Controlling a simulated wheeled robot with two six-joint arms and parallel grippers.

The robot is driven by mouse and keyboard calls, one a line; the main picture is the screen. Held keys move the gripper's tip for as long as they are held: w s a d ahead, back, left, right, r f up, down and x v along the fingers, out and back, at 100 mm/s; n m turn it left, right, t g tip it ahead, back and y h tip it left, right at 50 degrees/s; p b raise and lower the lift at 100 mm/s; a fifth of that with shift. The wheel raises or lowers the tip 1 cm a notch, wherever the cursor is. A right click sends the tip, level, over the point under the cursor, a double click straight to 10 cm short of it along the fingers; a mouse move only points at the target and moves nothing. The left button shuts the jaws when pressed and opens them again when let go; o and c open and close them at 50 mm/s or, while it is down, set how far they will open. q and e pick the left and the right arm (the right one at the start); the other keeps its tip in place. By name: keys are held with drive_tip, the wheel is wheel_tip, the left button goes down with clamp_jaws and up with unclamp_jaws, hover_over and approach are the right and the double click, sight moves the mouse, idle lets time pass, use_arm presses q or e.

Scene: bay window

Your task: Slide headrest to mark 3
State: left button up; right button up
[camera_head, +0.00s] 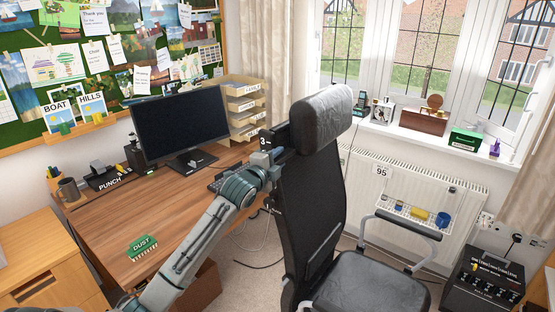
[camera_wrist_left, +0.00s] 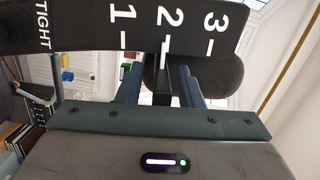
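The grey padded headrest (camera_head: 322,118) sits atop the black mesh back of the office chair. In the left wrist view its dark underside (camera_wrist_left: 215,78) shows behind the fingers. A black scale strip (camera_wrist_left: 150,28) carries TIGHT and the white marks 1, 2 and 3. A thin black pointer piece (camera_wrist_left: 161,82) with a white line stands at mark 2. My left gripper (camera_head: 268,160) is at the chair back's left side, below the headrest. Its fingers (camera_wrist_left: 162,88) stand apart either side of the pointer piece, with a gap visible on the left. My right gripper is not in view.
A black box (camera_head: 484,282) is at the lower right.

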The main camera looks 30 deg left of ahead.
sight(276, 145)
use_arm(q)
clamp_jaws()
drive_tip(key=shift+a+r+p, duration=0.15)
drive_tip(key=shift+r+p, duration=0.65)
drive_tip(key=shift+r, duration=0.4)
drive_tip(key=shift+a+r+p, duration=0.1)
drive_tip(key=shift+r+p, duration=0.65)
drive_tip(key=shift+r, duration=0.45)
drive_tip(key=shift+o, duration=0.6)
unclamp_jaws()
drive_tip(key=shift+f, duration=0.1)
